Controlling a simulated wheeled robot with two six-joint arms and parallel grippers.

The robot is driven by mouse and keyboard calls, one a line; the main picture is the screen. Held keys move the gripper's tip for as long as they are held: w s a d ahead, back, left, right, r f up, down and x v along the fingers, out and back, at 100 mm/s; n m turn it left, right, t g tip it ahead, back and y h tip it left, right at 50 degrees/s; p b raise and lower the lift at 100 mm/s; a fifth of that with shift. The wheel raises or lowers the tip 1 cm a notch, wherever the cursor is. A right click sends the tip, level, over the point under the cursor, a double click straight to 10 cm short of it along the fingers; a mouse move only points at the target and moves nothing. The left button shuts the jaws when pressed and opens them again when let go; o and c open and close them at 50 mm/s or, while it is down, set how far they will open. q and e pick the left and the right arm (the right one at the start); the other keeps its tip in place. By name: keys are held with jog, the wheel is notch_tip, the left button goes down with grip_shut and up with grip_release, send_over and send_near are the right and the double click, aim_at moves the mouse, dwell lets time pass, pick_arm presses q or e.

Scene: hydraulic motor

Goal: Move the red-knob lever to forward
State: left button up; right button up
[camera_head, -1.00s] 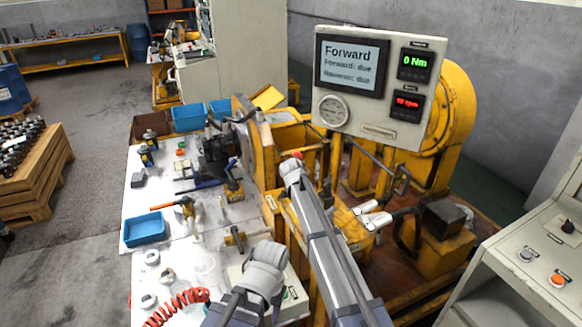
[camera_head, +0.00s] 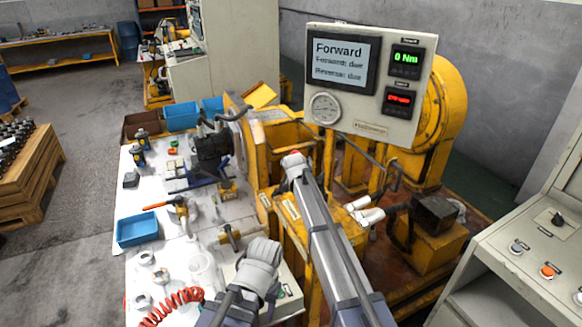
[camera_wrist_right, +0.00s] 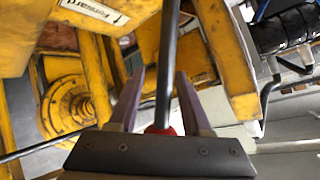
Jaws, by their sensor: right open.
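The red-knob lever is a dark rod (camera_wrist_right: 168,65) in the right wrist view, with part of its red knob (camera_wrist_right: 172,131) showing low between my fingers, close to the gripper body. My right gripper (camera_wrist_right: 160,75) is open, one finger on each side of the rod. I cannot tell whether either finger touches it. In the head view my right wrist (camera_head: 294,168) reaches to the yellow frame and hides most of the lever. A "Forward" label (camera_wrist_right: 95,11) is on the yellow panel. My left wrist (camera_head: 260,268) is over the bench's front; its fingers cannot be made out.
The display panel (camera_head: 366,133) reads "Forward", "Forward: due", "Reverse: due" and 0 Nm. The white bench (camera_head: 150,210) holds tools, a blue tray (camera_head: 137,229) and a red coiled hose (camera_head: 178,302). A control console (camera_head: 520,225) stands at the right.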

jog(key=p+v, duration=0.4)
jog(key=v, duration=0.3)
jog(key=shift+s+r, duration=0.2)
jog(key=shift+s, duration=0.15)
